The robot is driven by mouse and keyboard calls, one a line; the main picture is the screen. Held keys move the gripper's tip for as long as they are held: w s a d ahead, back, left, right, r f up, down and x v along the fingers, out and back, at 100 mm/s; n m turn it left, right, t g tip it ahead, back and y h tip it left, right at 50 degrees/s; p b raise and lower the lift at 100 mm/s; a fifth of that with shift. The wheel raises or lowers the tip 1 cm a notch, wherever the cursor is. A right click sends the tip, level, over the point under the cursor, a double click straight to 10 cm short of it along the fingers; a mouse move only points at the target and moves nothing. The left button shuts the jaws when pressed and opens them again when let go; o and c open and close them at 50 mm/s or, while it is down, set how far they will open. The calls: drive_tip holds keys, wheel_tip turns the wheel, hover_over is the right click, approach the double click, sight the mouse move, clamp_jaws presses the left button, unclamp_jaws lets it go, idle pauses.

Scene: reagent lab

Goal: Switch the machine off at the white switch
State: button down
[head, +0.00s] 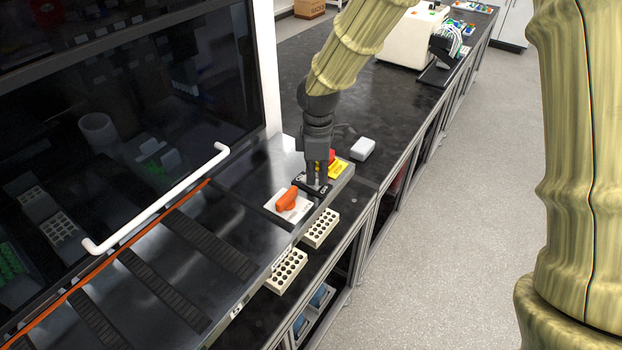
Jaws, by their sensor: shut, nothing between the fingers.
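The machine is a large cabinet with a dark glass front and a white handle bar (155,200). Its grey front ledge (262,232) carries a row of controls at the right end. My gripper (317,180) is shut and points down over a small black plate (323,190) in that row. I cannot tell whether its tips touch the plate. I cannot clearly make out a white switch; the gripper hides part of the row. An orange rotary knob (287,198) on a white plate is just left of the gripper. A red button on a yellow plate (340,168) is just behind it.
A white box (362,149) lies on the black bench (405,95) behind the controls. Two cream racks with holes (320,228) (287,271) stand at the bench's front edge. A white instrument (411,38) stands farther back. The floor at right is clear.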

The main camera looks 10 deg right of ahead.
sight(317, 183)
drive_tip(key=shift+r+p, duration=2.75)
drive_tip(key=shift+r, duration=0.65)
